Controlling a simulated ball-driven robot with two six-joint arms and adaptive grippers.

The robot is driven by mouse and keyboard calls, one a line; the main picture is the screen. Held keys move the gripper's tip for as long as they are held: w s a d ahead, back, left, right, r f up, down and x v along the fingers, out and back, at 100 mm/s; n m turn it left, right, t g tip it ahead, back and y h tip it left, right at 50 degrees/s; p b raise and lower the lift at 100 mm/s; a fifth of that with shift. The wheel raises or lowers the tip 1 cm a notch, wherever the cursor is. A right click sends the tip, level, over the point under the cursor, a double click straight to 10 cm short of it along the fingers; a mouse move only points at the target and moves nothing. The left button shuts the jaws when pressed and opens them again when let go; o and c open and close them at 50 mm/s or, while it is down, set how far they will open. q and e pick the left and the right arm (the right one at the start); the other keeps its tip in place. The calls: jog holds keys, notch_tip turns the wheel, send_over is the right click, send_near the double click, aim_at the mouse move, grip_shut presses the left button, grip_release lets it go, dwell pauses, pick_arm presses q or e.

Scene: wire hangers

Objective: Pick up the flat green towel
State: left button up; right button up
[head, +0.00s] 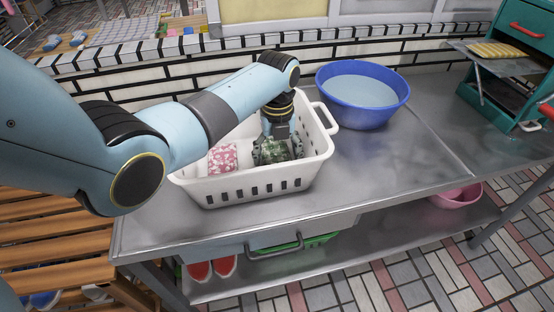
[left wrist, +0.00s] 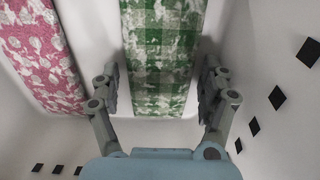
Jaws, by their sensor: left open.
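The green towel (head: 272,151) has a checked pattern with white patches and lies in the white basket (head: 235,190). In the left wrist view the green towel (left wrist: 158,60) runs between the two fingers of my left gripper (left wrist: 160,88), which are open on either side of it. I cannot tell whether the fingers touch it. In the head view my left gripper (head: 278,145) reaches down into the basket over the towel and hides part of it. A pink and white towel (head: 222,158) lies to its left in the same basket, also in the left wrist view (left wrist: 42,55). My right gripper is not seen.
The basket stands on a metal table (head: 390,150). A blue basin (head: 362,95) stands behind it to the right. A green cabinet (head: 520,100) with a tray is at the far right. The basket walls rise close around my left gripper. The tabletop at right front is clear.

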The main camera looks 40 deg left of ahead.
pick_arm(q)
jog(key=c, duration=1.4)
